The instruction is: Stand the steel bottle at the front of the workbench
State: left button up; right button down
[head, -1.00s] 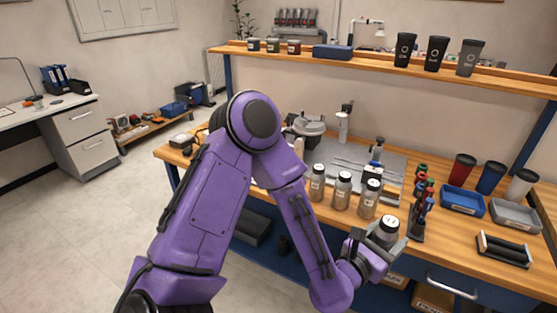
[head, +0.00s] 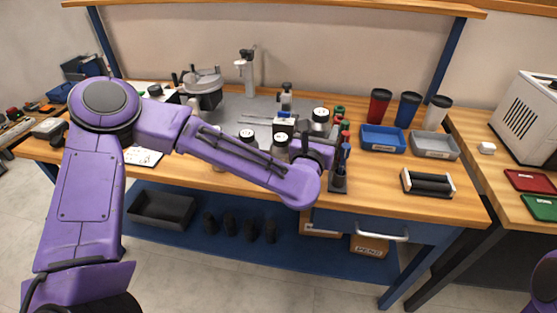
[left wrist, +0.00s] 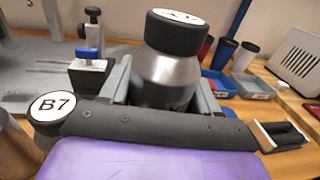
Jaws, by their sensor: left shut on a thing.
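My left gripper (head: 316,146) is shut on a steel bottle with a black cap and a white top label (head: 320,116). In the left wrist view the steel bottle (left wrist: 168,75) stands roughly upright between the two grey fingers of the gripper (left wrist: 163,92). Its lower part is hidden by the gripper, so I cannot tell whether its base touches anything. The workbench (head: 375,192) lies beneath, its front edge near my forearm. My right gripper is not in view.
Other capped bottles (head: 247,136) stand left of the gripper, partly hidden by my forearm. A tool holder (head: 338,183) stands close to the right. Blue (head: 383,139) and grey (head: 433,147) bins and a black roller stand (head: 428,184) sit farther right. Bare wood lies between holder and roller stand.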

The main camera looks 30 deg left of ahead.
pick_arm(q)
notch_tip(320, 180, down, 8)
jog(key=shift+s+r, duration=0.15)
jog(key=shift+r, duration=0.05)
jog(key=shift+f, duration=0.1)
jog(key=o, duration=0.9)
jog(key=shift+c, duration=0.2)
